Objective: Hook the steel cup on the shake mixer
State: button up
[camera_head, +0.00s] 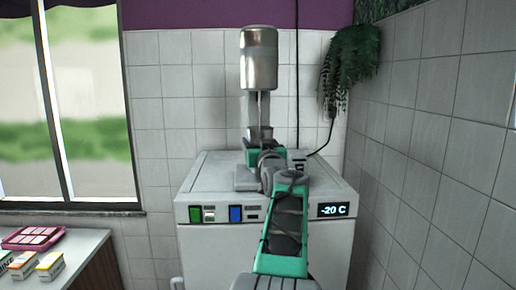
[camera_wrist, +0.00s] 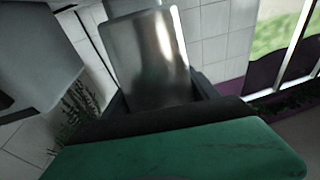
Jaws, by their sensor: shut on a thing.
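The steel cup (camera_wrist: 150,58) is a shiny, slightly tapered cylinder. In the wrist view it stands between the dark fingers of my gripper (camera_wrist: 162,100), which is shut on it. The shake mixer (camera_head: 247,110) stands on a white cabinet in the head view, with a grey column and base and a polished steel upper part. My gripper (camera_head: 260,133) is in front of the mixer column, below that upper part.
The white cabinet (camera_head: 195,240) shows a -20 C display. A hanging plant (camera_head: 350,65) and a black cable are right of the mixer, near the tiled side wall. A counter (camera_head: 85,250) at the lower left holds a pink tray (camera_head: 62,232) and small boxes.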

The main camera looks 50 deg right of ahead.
aim_at(259, 122)
jog(key=shift+r, duration=0.5)
jog(key=shift+r, duration=0.1)
jog(key=shift+w+d+r+p, duration=0.1)
jog(key=shift+r+p, duration=0.65)
jog(key=shift+r, duration=0.5)
jog(key=r+p, duration=0.2)
jog(key=shift+w+d+p, duration=0.2)
jog(key=shift+d+p, duration=0.05)
jog(key=shift+p, duration=0.15)
jog(key=shift+w+d+r+g+y+p, duration=0.2)
jog(key=shift+r+g+y+p, duration=0.25)
jog(key=shift+r, duration=0.2)
